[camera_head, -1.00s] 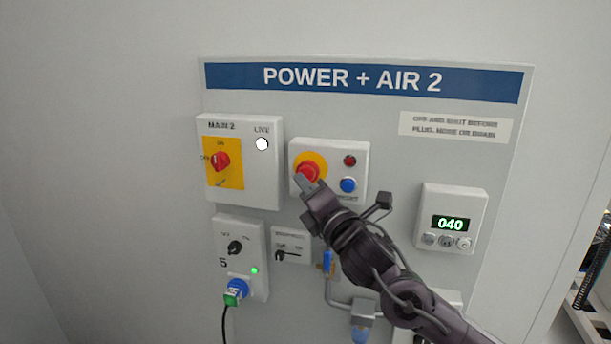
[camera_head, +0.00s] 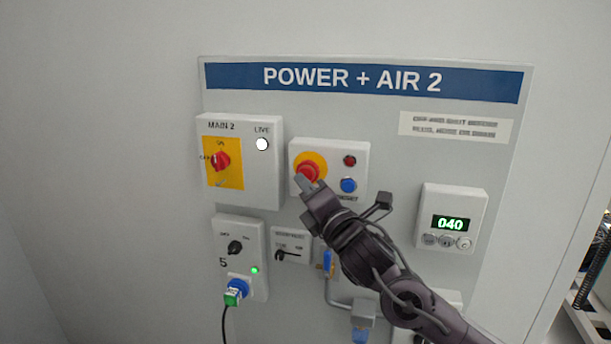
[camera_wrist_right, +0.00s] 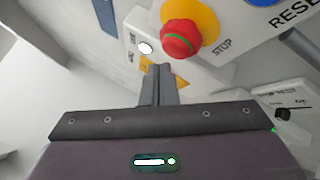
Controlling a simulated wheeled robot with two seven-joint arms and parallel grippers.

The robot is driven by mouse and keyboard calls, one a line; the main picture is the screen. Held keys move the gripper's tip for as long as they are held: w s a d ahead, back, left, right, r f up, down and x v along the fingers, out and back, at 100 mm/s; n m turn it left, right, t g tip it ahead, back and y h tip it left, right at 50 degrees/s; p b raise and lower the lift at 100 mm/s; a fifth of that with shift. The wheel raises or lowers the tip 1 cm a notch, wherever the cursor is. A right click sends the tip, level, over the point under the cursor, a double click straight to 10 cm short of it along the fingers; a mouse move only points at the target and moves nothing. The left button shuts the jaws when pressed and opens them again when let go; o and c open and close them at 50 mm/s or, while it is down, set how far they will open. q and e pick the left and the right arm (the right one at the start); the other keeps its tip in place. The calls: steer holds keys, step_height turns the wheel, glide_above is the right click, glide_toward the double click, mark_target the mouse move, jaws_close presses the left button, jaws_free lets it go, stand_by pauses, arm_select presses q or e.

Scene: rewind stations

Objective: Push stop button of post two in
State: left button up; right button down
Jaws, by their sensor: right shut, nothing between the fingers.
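The stop button is a red mushroom head (camera_head: 308,171) on a yellow disc, on a white box under the "POWER + AIR 2" sign. In the right wrist view the red head (camera_wrist_right: 180,40) stands out from its yellow disc beside the word STOP. My right gripper (camera_head: 303,183) is shut and empty, its tips just below and left of the red head in the head view. In the right wrist view the shut fingers (camera_wrist_right: 158,72) point up to the lower left of the button, with a small gap showing in that view. My left gripper is in neither view.
A blue reset button (camera_head: 348,186) and a dark red lamp (camera_head: 350,160) sit right of the stop button. The main switch box (camera_head: 262,180) is to its left. Below are a small lever box (camera_head: 291,239), a socket box with a plug (camera_head: 232,292) and a pipe. A display (camera_head: 451,224) reads 040.

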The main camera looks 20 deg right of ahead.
steer(key=shift+w+d, duration=0.1)
steer(key=shift+w, duration=0.05)
steer(key=shift+w+d, duration=0.15)
steer(key=shift+w, duration=0.1)
steer(key=shift+w+d+r, duration=0.15)
steer(key=shift+w+d, duration=0.25)
stand_by(1.0)
steer(key=shift+s+a, duration=0.1)
steer(key=shift+s+a+b, duration=0.35)
steer(key=shift+s+b, duration=0.25)
steer(key=shift+s+a+f, duration=0.1)
steer(key=shift+a+f, duration=0.05)
steer(key=shift+f, duration=0.05)
